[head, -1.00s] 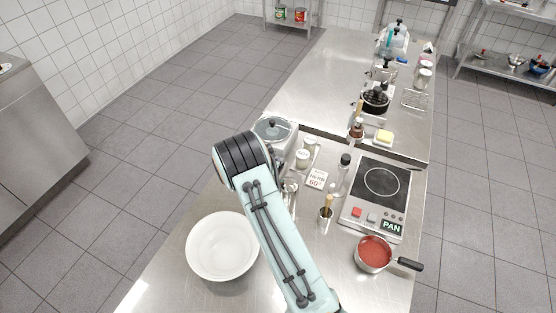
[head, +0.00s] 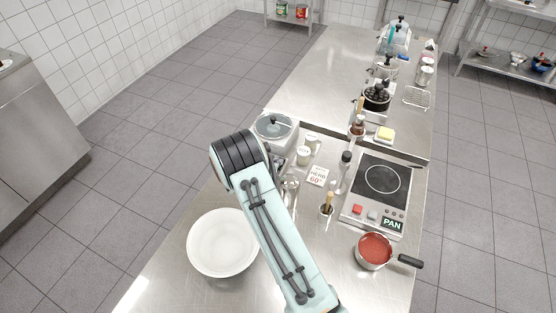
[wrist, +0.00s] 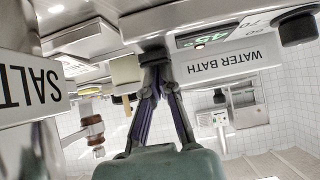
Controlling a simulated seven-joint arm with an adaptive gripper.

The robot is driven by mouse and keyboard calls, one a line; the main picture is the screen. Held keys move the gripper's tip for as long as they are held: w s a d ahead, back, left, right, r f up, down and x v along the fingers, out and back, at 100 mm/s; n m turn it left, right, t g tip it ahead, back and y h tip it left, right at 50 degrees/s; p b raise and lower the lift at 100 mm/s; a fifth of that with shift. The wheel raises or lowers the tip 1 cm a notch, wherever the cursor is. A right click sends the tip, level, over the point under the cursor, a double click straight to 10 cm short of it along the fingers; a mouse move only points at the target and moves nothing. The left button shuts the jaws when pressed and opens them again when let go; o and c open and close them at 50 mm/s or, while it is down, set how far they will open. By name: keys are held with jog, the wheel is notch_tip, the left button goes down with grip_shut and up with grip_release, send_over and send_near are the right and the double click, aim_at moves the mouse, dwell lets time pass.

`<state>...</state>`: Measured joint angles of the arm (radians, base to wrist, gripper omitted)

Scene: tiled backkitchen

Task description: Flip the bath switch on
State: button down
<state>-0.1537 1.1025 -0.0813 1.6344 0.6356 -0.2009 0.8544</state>
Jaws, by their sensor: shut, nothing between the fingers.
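A jar labelled "SALT" (wrist: 28,85) is close on the left in the wrist view. A white bowl (head: 222,243), a "HERB 60°" card (head: 317,177), a hotplate (head: 382,180) and a pan of red sauce (head: 374,250) stand on the counter. Bare steel lies around the bowl.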

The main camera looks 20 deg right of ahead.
jog(key=shift+r, duration=0.4)
notch_tip(320, 180, up, 4)
jog(key=shift+s+a+r, duration=0.1)
jog(key=shift+a+r, duration=0.05)
jog(key=shift+r, duration=0.1)
jog(key=s+a+r, duration=0.3)
jog(key=r, duration=0.3)
jog(key=shift+s+a+r, duration=0.3)
jog(key=shift+s, duration=0.05)
jog(key=shift+d, duration=0.1)
